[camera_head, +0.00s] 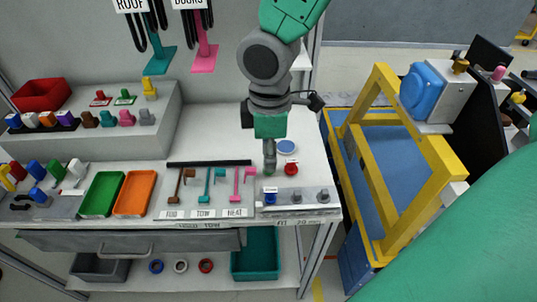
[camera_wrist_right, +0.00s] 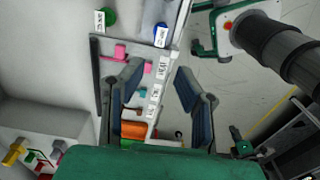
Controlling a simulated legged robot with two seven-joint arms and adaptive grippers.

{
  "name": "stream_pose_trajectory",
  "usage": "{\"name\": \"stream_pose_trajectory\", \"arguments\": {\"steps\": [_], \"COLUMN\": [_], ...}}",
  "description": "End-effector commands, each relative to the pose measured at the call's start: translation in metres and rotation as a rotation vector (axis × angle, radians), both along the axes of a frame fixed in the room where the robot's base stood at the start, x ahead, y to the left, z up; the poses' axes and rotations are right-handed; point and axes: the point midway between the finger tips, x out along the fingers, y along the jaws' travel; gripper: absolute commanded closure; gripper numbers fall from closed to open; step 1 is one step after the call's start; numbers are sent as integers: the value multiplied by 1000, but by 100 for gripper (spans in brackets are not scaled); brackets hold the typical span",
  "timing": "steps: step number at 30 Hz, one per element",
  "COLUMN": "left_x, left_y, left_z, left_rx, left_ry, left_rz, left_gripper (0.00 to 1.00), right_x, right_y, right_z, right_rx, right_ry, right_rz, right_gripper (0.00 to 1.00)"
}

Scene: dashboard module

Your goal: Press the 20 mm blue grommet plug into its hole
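A small blue plug (camera_head: 270,200) with a white label stands at the left end of the grey front block (camera_head: 310,208). It also shows in the right wrist view (camera_wrist_right: 161,33). The label on the bench edge below seems to read FIT 20 mm. My right gripper (camera_head: 269,168) points down above the bench, behind the blue plug and apart from it. In the right wrist view its fingers (camera_wrist_right: 158,92) are spread, with nothing held between them. The plug's hole cannot be made out. My left gripper is not in view.
A red plug (camera_head: 291,169) and a pale blue disc (camera_head: 286,147) lie behind the block. Two grey pegs (camera_head: 296,196) stand on it. Pink, teal and brown tools, an orange tray (camera_head: 135,193) and a green tray (camera_head: 101,194) are to the left. A yellow frame (camera_head: 385,140) stands right.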

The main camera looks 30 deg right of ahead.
Motion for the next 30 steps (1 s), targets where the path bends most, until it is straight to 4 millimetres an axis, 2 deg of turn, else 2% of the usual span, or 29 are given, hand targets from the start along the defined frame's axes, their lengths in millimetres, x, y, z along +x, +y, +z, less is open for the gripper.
{"name": "stream_pose_trajectory", "arguments": {"steps": [1, 2, 9, 18, 25, 30], "left_x": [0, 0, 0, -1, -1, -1], "left_y": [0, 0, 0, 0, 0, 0], "left_z": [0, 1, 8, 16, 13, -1], "left_rx": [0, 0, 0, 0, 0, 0], "left_ry": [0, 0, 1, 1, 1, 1], "left_rz": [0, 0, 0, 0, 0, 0], "left_gripper": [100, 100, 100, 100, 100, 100], "right_x": [-1, -1, -8, -3, 1, 1], "right_y": [0, 0, 4, 1, -1, -1], "right_z": [-1, -1, -14, -30, -37, -49], "right_rx": [-1, 1, 10, 5, 3, 3], "right_ry": [3, 5, 45, 22, 4, 4], "right_rz": [-7, -17, -240, -571, -650, -649], "right_gripper": [94, 100, 100, 100, 100, 100]}}
